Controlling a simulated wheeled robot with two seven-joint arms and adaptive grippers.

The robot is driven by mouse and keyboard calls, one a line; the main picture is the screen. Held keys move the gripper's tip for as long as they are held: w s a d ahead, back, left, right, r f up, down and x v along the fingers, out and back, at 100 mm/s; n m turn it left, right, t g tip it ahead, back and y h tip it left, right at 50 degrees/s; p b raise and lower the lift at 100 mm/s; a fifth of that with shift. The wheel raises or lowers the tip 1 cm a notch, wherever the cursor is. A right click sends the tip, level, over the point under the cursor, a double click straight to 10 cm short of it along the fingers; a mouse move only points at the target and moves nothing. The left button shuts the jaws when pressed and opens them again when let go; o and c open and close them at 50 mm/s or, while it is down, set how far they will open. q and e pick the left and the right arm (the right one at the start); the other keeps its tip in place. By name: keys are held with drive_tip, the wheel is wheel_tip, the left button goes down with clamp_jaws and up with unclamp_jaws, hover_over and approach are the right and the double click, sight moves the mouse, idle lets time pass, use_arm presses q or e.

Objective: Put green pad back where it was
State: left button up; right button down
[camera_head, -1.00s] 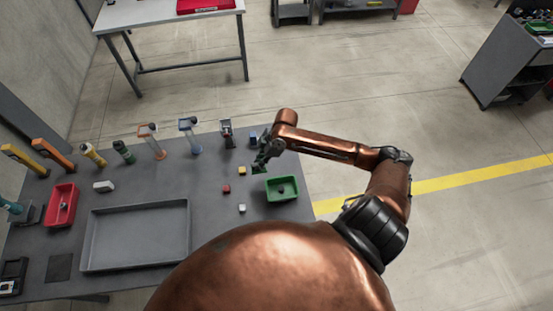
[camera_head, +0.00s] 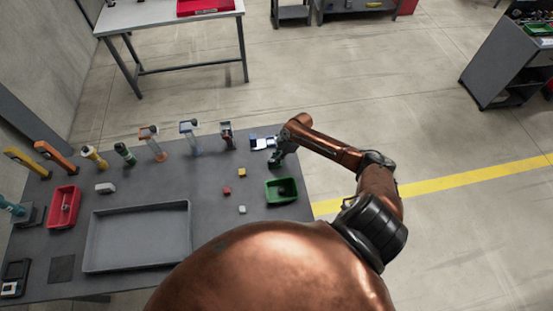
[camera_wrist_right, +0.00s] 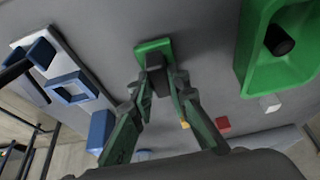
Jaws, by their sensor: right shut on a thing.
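The green pad (camera_wrist_right: 153,46) shows in the right wrist view as a flat green piece with a dark block standing on it. My right gripper (camera_wrist_right: 160,75) is shut on that dark block, with its fingers on both sides of it. In the head view my right gripper (camera_head: 277,157) is at the back right of the table, just behind the green bin (camera_head: 281,191). The pad is mostly hidden there by the gripper. I cannot tell whether the pad touches the table. My left gripper is not in view.
A white plate with blue square frames (camera_head: 262,142) stands just left of the gripper. A yellow cube (camera_head: 242,172), a red cube (camera_head: 227,190) and a white cube (camera_head: 242,209) lie left of the bin. A grey tray (camera_head: 189,235) fills the table's middle.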

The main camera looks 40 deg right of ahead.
drive_tip(key=shift+f, duration=0.2)
drive_tip(key=shift+f, duration=0.2)
drive_tip(key=c, duration=1.8)
unclamp_jaws()
drive_tip(key=shift+r, duration=0.1)
drive_tip(key=shift+c, duration=0.2)
drive_tip(key=v, duration=1.2)
drive_tip(key=shift+b, duration=0.4)
drive_tip(key=shift+r, duration=0.1)
